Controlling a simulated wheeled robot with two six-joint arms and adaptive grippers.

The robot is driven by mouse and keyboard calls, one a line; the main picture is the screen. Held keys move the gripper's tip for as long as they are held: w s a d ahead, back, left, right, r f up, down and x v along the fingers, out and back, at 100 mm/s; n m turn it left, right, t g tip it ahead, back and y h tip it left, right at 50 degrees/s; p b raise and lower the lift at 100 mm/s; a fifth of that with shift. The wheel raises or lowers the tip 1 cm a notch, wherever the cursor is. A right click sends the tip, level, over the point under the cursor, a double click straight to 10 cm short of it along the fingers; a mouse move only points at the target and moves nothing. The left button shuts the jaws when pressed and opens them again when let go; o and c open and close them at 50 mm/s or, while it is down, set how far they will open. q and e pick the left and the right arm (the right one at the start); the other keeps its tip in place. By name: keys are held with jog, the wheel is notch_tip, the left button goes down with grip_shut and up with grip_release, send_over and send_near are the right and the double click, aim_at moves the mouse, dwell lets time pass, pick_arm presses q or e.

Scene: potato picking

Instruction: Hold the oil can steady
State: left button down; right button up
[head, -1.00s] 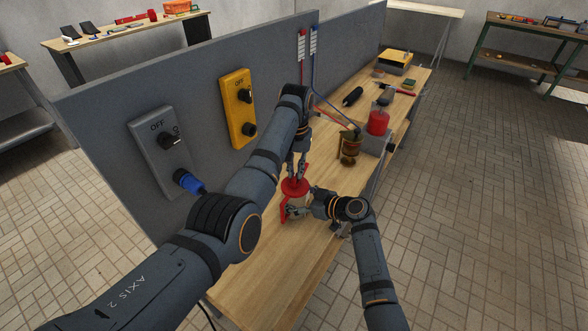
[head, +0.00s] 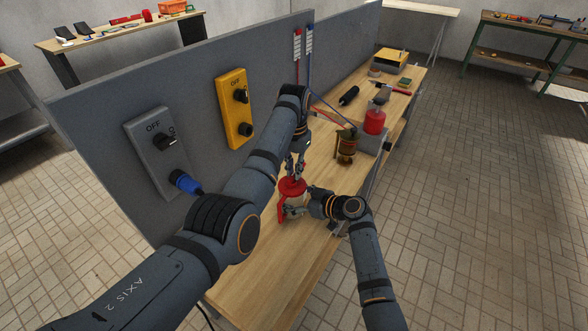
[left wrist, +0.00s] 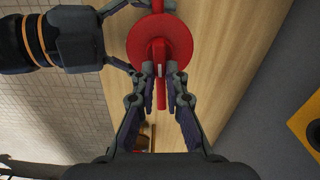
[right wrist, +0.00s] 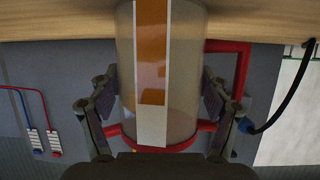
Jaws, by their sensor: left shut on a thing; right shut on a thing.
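The oil can (head: 291,187) stands on the workbench, with a red lid, a red handle and a pale see-through body. In the right wrist view its body (right wrist: 186,75) shows a strip, orange with a white part. My left gripper (head: 295,170) comes from above and is shut on the red part on top of the lid, as the left wrist view also shows (left wrist: 160,80). My right gripper (head: 295,210) is shut on the can's body from the side, one finger on each side in the right wrist view (right wrist: 160,95). The fingers partly hide the can.
A grey wall panel with a grey switch box (head: 160,150) and a yellow switch box (head: 235,108) stands left of the workbench (head: 262,272). Further along the bench are a brownish device (head: 346,148), a red cylinder (head: 375,122) on a grey block and a black cylinder (head: 349,96). The near bench top is clear.

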pick_arm(q)
jog(key=c, duration=1.4)
grip_release()
jog(key=shift+r, duration=0.1)
notch_tip(320, 180, up, 12)
jog(key=shift+f, duration=0.1)
pick_arm(e)
jog(key=o, duration=1.5)
jog(key=shift+o, duration=0.2)
